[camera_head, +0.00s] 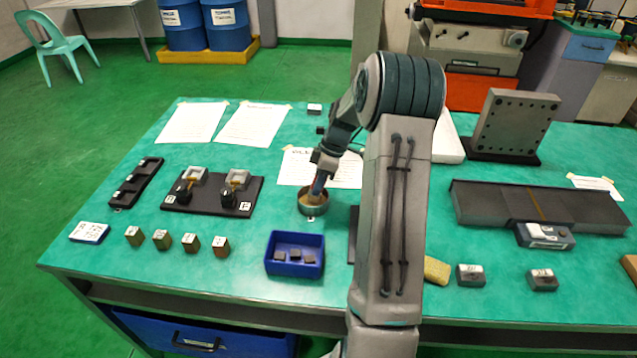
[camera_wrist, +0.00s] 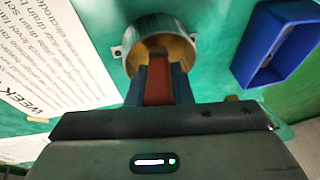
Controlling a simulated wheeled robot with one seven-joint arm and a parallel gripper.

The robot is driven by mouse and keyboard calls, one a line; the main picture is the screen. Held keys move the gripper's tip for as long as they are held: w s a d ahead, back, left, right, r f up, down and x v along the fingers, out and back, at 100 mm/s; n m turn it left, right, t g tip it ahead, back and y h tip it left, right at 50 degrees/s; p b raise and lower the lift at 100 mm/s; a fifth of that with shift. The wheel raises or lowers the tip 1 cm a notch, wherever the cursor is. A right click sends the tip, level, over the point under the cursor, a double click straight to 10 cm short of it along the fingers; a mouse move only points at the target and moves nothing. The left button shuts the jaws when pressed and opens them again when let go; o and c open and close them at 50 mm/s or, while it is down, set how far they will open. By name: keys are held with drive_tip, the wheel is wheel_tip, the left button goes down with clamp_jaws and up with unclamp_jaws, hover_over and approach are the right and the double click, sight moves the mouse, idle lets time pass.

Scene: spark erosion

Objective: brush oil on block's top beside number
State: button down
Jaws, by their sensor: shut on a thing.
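My gripper (camera_head: 319,184) points down over a round metal cup (camera_head: 313,208) on the green table. In the wrist view its blue fingers (camera_wrist: 158,72) are shut on a reddish-brown handle, seemingly the brush (camera_wrist: 157,88). The brush's dark lower end is inside or over the mouth of the cup (camera_wrist: 150,28), whose inside looks tan. Whether it touches the oil is hidden. Small brownish blocks with pale marked faces, among them one block (camera_head: 161,240), stand in a row at the front left. Grey blocks with white labels (camera_head: 470,275) (camera_head: 542,280) stand at the front right. Their numbers are too small to read.
A blue bin (camera_head: 295,268) with small dark pieces stands in front of the cup. A black fixture plate (camera_head: 211,208) is left of the cup. Paper sheets (camera_head: 252,124) lie behind. A yellow sponge-like piece (camera_head: 437,270) and a long dark plate (camera_head: 490,207) are right of my arm.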

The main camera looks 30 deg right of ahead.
drive_tip(key=shift+f+b, duration=0.4)
drive_tip(key=shift+f, duration=0.05)
idle(1.4)
drive_tip(key=shift+r, duration=0.1)
drive_tip(key=shift+r+p, duration=2)
drive_tip(key=shift+r, duration=1.5)
